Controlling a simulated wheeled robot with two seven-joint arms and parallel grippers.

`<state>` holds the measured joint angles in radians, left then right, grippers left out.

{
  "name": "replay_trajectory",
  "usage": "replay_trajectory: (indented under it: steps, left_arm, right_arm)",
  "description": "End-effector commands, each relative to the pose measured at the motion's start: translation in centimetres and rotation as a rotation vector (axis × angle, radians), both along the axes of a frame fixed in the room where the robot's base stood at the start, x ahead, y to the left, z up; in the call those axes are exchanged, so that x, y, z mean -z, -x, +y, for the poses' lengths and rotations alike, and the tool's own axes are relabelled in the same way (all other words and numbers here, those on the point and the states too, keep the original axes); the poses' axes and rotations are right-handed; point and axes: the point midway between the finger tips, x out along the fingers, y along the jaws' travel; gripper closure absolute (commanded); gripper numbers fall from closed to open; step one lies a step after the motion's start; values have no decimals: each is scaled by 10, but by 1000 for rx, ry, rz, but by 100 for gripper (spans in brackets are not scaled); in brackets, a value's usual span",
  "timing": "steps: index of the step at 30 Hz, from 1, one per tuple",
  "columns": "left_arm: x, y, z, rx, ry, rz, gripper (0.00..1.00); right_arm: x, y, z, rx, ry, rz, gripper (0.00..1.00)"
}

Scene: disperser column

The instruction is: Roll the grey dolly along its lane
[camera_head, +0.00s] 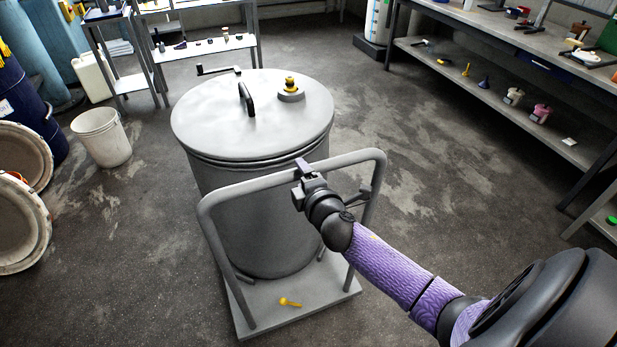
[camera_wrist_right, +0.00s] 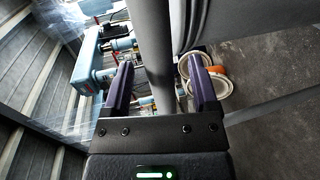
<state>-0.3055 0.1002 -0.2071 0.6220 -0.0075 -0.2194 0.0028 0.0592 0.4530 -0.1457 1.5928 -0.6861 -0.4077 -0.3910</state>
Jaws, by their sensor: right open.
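The grey dolly (camera_head: 325,287) stands in the middle of the head view, with a flat base and a tubular push handle (camera_head: 350,158). A large grey lidded drum (camera_head: 235,112) stands on it. My right gripper (camera_head: 302,172) is at the handle's top bar, near its middle. It is open. In the right wrist view, a grey bar (camera_wrist_right: 155,45) runs between the two purple fingers of my right gripper (camera_wrist_right: 160,62), with gaps visible beside it. Contact cannot be told. My left gripper is not in view.
A yellow object (camera_head: 290,302) lies on the dolly base. A white bucket (camera_head: 102,137) and a blue drum (camera_head: 28,105) stand at the left. A small shelf (camera_head: 205,48) stands behind, and a long workbench (camera_head: 520,40) lines the right. The floor (camera_head: 440,150) between dolly and workbench is clear.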

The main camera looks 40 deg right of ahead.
Motion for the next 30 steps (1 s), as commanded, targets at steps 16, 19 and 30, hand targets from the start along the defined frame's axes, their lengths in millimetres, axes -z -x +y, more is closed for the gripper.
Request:
replay_trajectory:
  steps: [16, 19, 30]
  left_arm:
    - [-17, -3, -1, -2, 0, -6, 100]
    - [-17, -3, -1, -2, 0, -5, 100]
    - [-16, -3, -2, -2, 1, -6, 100]
  right_arm:
    - [-16, 72, 17, 0, 0, -1, 24]
    - [-16, 72, 17, 0, 0, -1, 24]
    - [82, 102, 18, 76, -226, 222, 24]
